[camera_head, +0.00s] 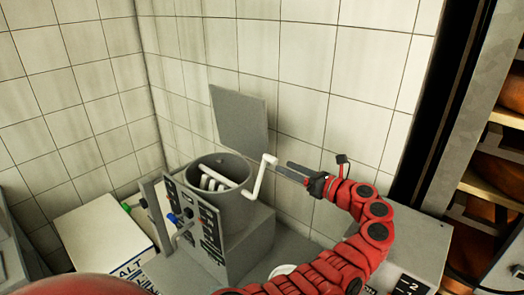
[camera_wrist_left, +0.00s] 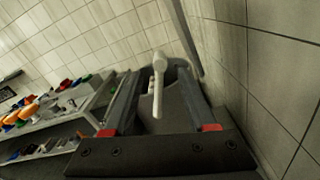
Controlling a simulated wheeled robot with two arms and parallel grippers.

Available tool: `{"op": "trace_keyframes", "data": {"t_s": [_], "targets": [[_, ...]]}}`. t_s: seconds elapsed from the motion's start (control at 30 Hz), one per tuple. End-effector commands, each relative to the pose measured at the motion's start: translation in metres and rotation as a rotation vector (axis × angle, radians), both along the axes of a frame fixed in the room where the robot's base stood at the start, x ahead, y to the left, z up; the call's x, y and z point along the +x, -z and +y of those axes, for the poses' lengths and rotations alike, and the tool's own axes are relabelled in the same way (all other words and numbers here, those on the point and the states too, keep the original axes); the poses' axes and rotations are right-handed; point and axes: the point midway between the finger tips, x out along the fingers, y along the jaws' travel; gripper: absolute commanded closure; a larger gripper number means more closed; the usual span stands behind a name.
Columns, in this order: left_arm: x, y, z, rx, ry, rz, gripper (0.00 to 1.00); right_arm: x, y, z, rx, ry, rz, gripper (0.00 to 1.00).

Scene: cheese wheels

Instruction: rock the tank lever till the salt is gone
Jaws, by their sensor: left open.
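The tank (camera_head: 237,205) is a grey round pot on a grey machine with its flat lid (camera_head: 238,122) raised. White bars (camera_head: 212,182) show inside its mouth; I cannot make out loose salt. The white, bent tank lever (camera_head: 259,178) stands at the tank's right side. My left gripper (camera_head: 284,169) reaches in from the right, its fingers pointing at the lever's upper end. In the left wrist view the fingers are spread apart and the lever (camera_wrist_left: 158,82) shows between them, with gaps on both sides. I cannot tell whether the lever's tip lies within the fingers. My right gripper is out of view.
A control panel (camera_head: 186,217) with knobs fronts the machine. A white box lettered "ALT" (camera_head: 105,232) stands to its left. Cheese shelves (camera_head: 492,177) stand far right. The left wrist view shows a shelf of colourful items (camera_wrist_left: 55,120).

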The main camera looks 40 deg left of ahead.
Motion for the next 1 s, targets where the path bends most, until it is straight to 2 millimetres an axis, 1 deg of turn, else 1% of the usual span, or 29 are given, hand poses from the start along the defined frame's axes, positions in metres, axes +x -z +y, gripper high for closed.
{"op": "trace_keyframes", "data": {"t_s": [0.03,0.2,0.3,0.43,0.5,0.6,0.87,0.9,0.97,1.0], "targets": [[0.0,-0.005,0.014,0.0,-0.005,0.003,0.43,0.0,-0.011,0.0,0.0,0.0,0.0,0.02],[0.003,-0.005,0.054,0.0,-0.004,0.003,0.43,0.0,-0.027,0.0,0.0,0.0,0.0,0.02],[0.006,-0.004,0.073,0.0,0.0,0.002,0.43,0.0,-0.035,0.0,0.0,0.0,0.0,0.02],[0.007,-0.004,0.093,0.002,0.001,0.002,0.43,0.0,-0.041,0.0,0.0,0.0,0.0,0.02],[0.008,-0.002,0.1,0.001,-0.001,0.002,0.43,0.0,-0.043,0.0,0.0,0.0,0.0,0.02],[0.008,-0.001,0.105,0.001,0.0,0.001,0.43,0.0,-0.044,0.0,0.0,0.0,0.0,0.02],[0.009,0.0,0.107,0.001,0.002,0.001,0.43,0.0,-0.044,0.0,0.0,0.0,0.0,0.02],[0.009,0.0,0.107,0.001,0.002,0.001,0.45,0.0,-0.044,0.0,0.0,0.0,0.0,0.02],[0.009,0.0,0.106,0.0,0.002,0.0,0.56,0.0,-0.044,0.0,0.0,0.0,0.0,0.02],[0.009,0.0,0.106,0.001,0.002,0.001,0.63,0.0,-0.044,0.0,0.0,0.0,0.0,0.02]]}}
